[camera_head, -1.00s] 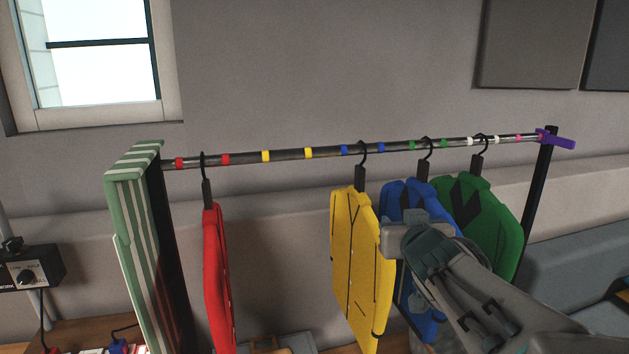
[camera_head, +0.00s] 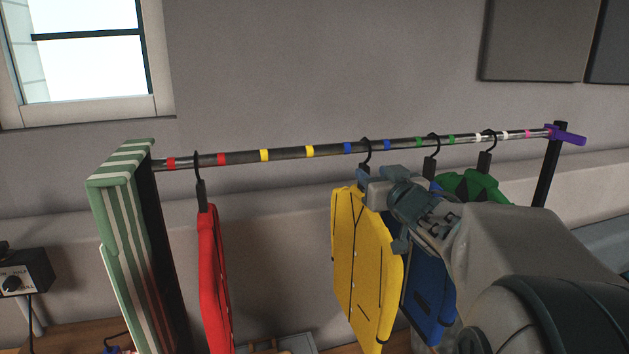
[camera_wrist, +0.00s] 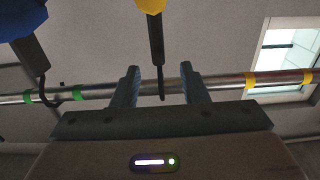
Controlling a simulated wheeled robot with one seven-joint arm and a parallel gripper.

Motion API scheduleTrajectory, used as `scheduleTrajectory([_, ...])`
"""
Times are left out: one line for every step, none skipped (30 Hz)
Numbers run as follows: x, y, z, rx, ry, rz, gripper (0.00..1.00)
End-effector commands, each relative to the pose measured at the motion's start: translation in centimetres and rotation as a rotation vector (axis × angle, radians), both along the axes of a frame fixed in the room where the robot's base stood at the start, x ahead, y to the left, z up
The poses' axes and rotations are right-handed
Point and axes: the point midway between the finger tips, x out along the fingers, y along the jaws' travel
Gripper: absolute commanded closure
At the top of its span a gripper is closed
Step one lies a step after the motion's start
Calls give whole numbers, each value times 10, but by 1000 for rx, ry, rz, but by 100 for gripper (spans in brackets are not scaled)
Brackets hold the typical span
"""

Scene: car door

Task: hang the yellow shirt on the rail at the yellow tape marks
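The yellow shirt (camera_head: 362,265) hangs on the rail (camera_head: 285,152), its hanger hook between the two blue tape marks (camera_head: 347,148). The two yellow tape marks (camera_head: 310,151) are further left, with no hanger between them. My gripper (camera_head: 366,185) is at the black neck of the yellow shirt's hanger, just below the rail. In the wrist view my gripper (camera_wrist: 161,82) is open, its two fingers apart on either side of the hanger hook (camera_wrist: 160,78). That view looks inverted, with the yellow shirt (camera_wrist: 151,5) at the top edge. Finger contact with the hanger is not visible.
A red shirt (camera_head: 213,275) hangs left, between red marks. A blue shirt (camera_head: 431,300) and a green shirt (camera_head: 470,185) hang right, partly behind my arm. A green-striped board (camera_head: 130,220) stands at the rail's left end. The rail between red and yellow shirts is clear.

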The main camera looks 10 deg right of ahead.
Motion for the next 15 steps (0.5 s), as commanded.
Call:
scheduleTrajectory([10, -1, 0, 2, 2, 0, 60])
scheduleTrajectory([15, 0, 0, 2, 2, -1, 60])
scheduleTrajectory([21, 0, 0, 1, 2, -1, 60])
scheduleTrajectory([26, -1, 0, 2, 2, -2, 60])
scheduleTrajectory([30, 0, 0, 3, 2, -2, 60])
scheduleTrajectory([35, 0, 0, 1, 1, -2, 60])
scheduleTrajectory([39, 0, 0, 1, 1, -2, 60])
scheduleTrajectory([42, 0, 0, 2, 1, -3, 60])
scheduleTrajectory([46, 0, 0, 1, 1, -3, 60])
scheduleTrajectory([48, 0, 0, 0, 1, -3, 60])
scheduleTrajectory([50, 0, 0, 0, 1, -4, 60])
scheduleTrajectory([52, 0, 0, 0, 2, -4, 60])
scheduleTrajectory([53, 0, 0, 1, 2, -4, 60])
scheduleTrajectory([54, 0, 0, 1, 1, -4, 60])
scheduleTrajectory([55, 0, 0, 1, 1, -4, 60])
